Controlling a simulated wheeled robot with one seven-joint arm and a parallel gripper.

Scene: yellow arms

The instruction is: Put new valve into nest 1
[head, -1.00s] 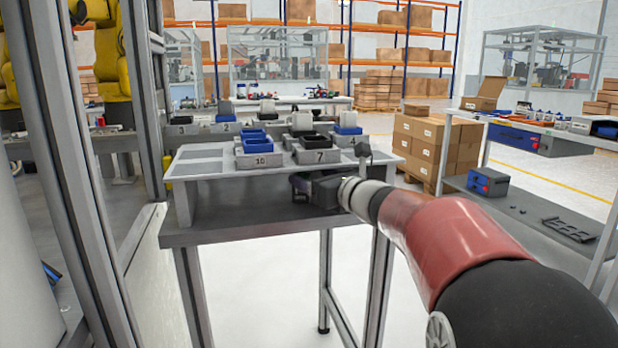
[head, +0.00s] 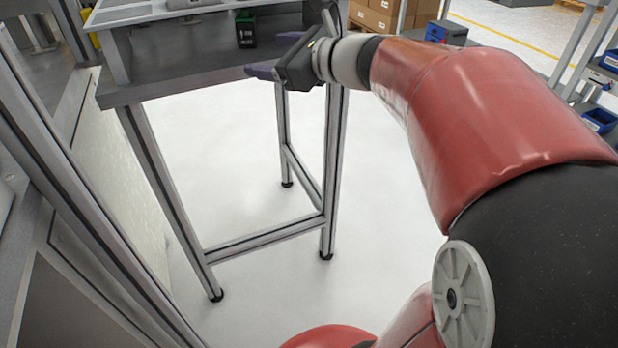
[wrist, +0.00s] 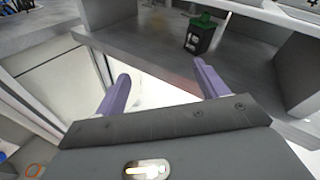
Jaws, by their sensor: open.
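A small black part with a green top (head: 246,30), which may be the new valve, stands upright on the grey table's lower surface, under the raised shelf. It also shows in the wrist view (wrist: 198,38), beyond my fingers. My gripper (head: 268,55) has purple fingers and is open and empty at the table's front right edge, apart from the part. In the wrist view my gripper (wrist: 161,72) has its fingers spread, with the part beyond the right finger. Nest 1 is not identifiable; only the bottoms of nest blocks (head: 190,4) show at the top edge.
The raised shelf (head: 130,12) overhangs the grey table (head: 180,62) and limits height above the part. An aluminium frame post (head: 90,225) stands at the left. Cardboard boxes (head: 385,18) are behind at right. Floor under the table is clear.

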